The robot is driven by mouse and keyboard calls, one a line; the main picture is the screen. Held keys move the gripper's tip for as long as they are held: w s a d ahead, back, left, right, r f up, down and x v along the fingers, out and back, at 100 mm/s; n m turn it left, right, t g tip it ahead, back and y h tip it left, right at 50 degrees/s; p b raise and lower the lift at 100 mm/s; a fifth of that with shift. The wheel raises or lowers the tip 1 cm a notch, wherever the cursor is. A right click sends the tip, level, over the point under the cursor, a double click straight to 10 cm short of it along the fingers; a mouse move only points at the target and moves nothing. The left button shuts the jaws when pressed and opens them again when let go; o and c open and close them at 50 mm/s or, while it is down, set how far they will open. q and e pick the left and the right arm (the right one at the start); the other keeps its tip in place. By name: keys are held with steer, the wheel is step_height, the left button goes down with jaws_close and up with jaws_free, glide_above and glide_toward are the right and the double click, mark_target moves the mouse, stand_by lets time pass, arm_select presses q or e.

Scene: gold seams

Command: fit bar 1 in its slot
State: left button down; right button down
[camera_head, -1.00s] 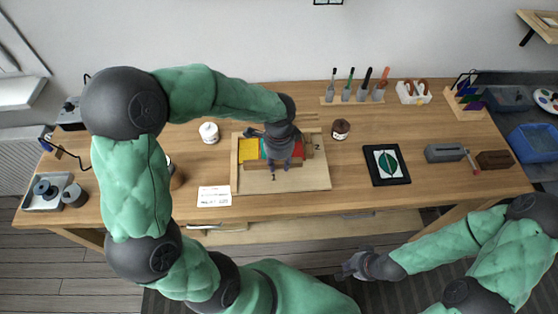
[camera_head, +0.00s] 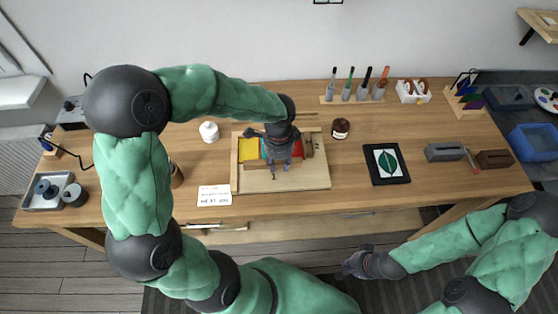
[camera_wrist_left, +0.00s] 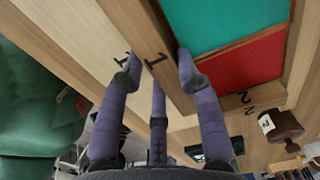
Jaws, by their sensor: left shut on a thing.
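Bar 1 is a wooden strip marked "1" (camera_wrist_left: 152,58). It lies between the purple fingertips of my left gripper (camera_wrist_left: 158,76), which is shut on it. In the head view my left gripper (camera_head: 279,162) points down at the front edge of the coloured panel. The bar runs along that front edge, beside the teal (camera_wrist_left: 225,22) and red (camera_wrist_left: 240,62) panes. A second "1" is printed on the pale board (camera_head: 310,180) just in front. I cannot tell whether the bar is fully down in its slot. My right gripper (camera_head: 355,264) is off the table's front edge; its jaws are unclear.
A yellow pane (camera_head: 248,150) shows at the panel's left. Table space between board and picture is clear.

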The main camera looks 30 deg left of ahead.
stand_by(0.7)
arm_select(q)
steer(key=c, duration=0.8)
jaws_free()
steer(key=shift+f, duration=0.1)
steer(key=o, duration=0.5)
steer(key=shift+r+p, duration=3.25)
steer(key=shift+r, duration=0.3)
